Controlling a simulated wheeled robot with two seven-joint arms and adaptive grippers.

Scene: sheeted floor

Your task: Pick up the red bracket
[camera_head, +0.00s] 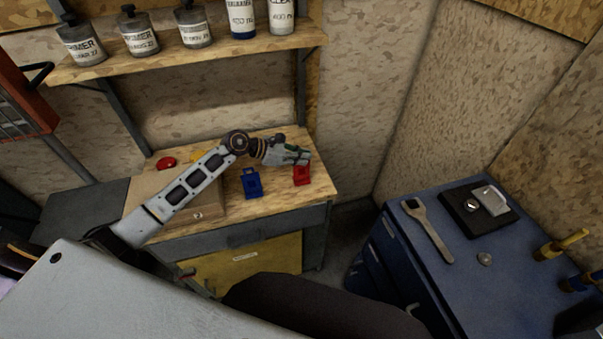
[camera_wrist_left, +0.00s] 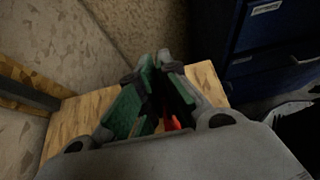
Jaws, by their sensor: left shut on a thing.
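The red bracket (camera_head: 302,176) is at the right side of the wooden workbench (camera_head: 313,197), below the tips of my left gripper (camera_head: 302,157). My left arm reaches in from the left, and the gripper is shut on the bracket's upper part. In the left wrist view the gripper's green-padded fingers (camera_wrist_left: 160,62) come together, and a bit of the red bracket (camera_wrist_left: 173,123) shows between them. The fingers hide most of the bracket there. I cannot tell whether the bracket is clear of the bench top. My right gripper is not in view.
A blue bracket (camera_head: 252,184) stands on the bench left of the red one. A cardboard box (camera_head: 207,208) and a red round object (camera_head: 165,163) are further left. A shelf (camera_head: 215,50) with bottles hangs above. A blue cabinet (camera_head: 440,275) stands at the right.

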